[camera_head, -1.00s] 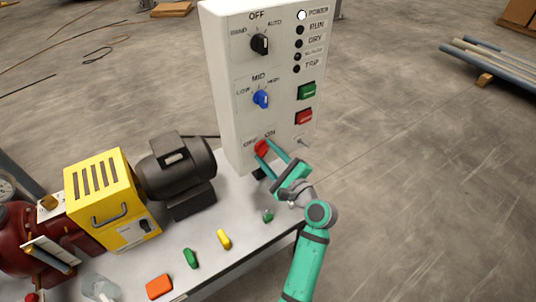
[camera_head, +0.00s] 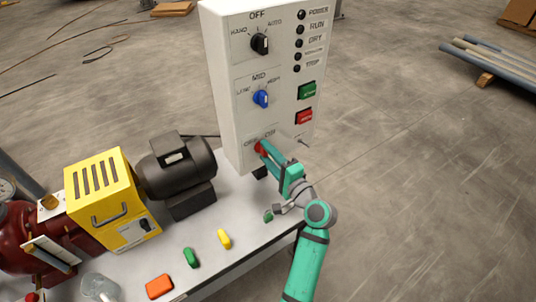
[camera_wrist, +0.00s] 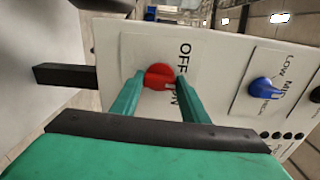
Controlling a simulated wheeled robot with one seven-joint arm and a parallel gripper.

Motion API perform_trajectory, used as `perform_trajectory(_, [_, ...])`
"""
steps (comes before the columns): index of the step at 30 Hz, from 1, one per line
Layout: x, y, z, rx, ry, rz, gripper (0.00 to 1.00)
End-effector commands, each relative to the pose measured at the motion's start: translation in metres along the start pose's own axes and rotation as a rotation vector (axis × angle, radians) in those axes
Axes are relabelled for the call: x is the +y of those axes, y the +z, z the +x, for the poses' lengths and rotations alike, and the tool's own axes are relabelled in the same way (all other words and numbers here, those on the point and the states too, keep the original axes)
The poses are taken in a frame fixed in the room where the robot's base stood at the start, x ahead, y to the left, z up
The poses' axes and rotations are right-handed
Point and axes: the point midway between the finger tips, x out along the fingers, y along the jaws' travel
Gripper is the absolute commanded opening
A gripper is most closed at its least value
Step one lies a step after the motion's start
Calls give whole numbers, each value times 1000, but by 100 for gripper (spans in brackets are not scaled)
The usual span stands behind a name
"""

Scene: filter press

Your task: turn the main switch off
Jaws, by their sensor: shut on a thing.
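The main switch is a red rotary knob (camera_wrist: 158,75) between OFF and ON lettering, low on the white control panel (camera_head: 235,120). It also shows in the head view (camera_head: 260,148), partly hidden by my fingers. My gripper (camera_wrist: 157,82) has its two green fingers on either side of the knob and is shut on it. In the head view my gripper (camera_head: 265,149) reaches up to the panel from the lower right. The knob's exact pointing direction is hard to tell. The POWER lamp (camera_head: 301,15) at the panel's top right is dark.
Above the switch are a blue knob (camera_head: 261,99) and a black knob (camera_head: 260,43). Green (camera_head: 307,90) and red (camera_head: 304,117) buttons sit to the right. A dark motor (camera_head: 175,165) and yellow box (camera_head: 105,200) stand left on the bench.

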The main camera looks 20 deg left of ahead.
Motion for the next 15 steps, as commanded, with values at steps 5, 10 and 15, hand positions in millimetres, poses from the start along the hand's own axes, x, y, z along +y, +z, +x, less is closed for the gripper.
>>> perform_trajectory(5, [2, 0, 0, -1, 3, -166, 18])
perform_trajectory(10, [3, 0, 0, -2, 3, -327, 18])
perform_trajectory(15, [3, 0, 0, -2, 3, -482, 18])
